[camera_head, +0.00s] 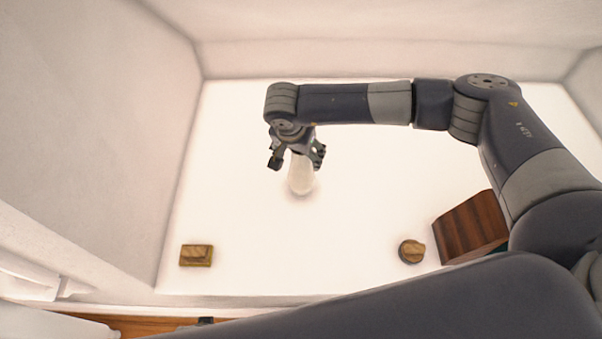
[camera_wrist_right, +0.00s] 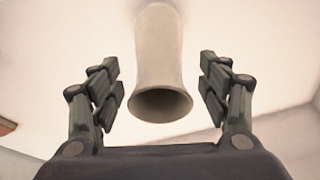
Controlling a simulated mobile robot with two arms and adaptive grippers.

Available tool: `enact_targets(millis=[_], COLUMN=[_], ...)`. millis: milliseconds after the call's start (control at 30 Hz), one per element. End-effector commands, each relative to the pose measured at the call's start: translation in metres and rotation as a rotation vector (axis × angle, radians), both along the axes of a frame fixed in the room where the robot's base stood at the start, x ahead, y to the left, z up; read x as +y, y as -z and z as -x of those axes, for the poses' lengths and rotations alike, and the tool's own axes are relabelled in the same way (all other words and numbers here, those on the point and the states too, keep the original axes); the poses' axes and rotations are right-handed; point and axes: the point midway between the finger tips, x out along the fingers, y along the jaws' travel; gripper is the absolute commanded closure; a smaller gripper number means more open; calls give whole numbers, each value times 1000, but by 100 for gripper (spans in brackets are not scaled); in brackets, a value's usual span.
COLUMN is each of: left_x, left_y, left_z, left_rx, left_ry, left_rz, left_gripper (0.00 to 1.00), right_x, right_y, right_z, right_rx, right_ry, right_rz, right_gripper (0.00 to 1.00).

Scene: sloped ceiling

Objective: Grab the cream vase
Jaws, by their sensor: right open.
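The cream vase (camera_head: 301,177) stands on the white surface in the head view, near the middle. Its upper part is partly hidden by my right gripper (camera_head: 297,160). In the right wrist view the vase (camera_wrist_right: 158,60) shows its flared, dark-mouthed rim towards the camera. My right gripper (camera_wrist_right: 160,90) is open, with one finger on each side of the vase. Gaps show between the fingers and the vase, so neither finger visibly touches it. My left gripper is not in view.
A small wooden block (camera_head: 196,255) lies at the front left of the white surface (camera_head: 300,250). A round wooden piece (camera_head: 411,251) and a larger dark wooden box (camera_head: 469,229) stand at the front right, the box close to my right arm. Pale walls enclose the back and left.

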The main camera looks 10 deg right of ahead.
Motion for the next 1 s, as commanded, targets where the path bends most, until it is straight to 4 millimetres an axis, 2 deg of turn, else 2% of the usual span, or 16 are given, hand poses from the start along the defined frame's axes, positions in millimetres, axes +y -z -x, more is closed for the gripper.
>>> enact_targets(millis=[33,200,467,767,800,1000], left_x=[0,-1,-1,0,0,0], left_y=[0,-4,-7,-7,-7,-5], left_z=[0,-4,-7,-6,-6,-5], left_rx=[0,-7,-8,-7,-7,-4], left_ry=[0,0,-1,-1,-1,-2], left_rz=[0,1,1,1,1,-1], left_gripper=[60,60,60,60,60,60], right_x=[-2,-5,-6,-6,-6,-6], right_y=[10,28,30,30,30,29], right_z=[-1,-6,-7,-7,-7,-8], right_rx=[4,2,1,1,1,-1], right_ry=[3,0,0,0,1,1], right_rz=[0,0,-1,-1,-1,-1], right_gripper=[30,30,30,96,100,100])
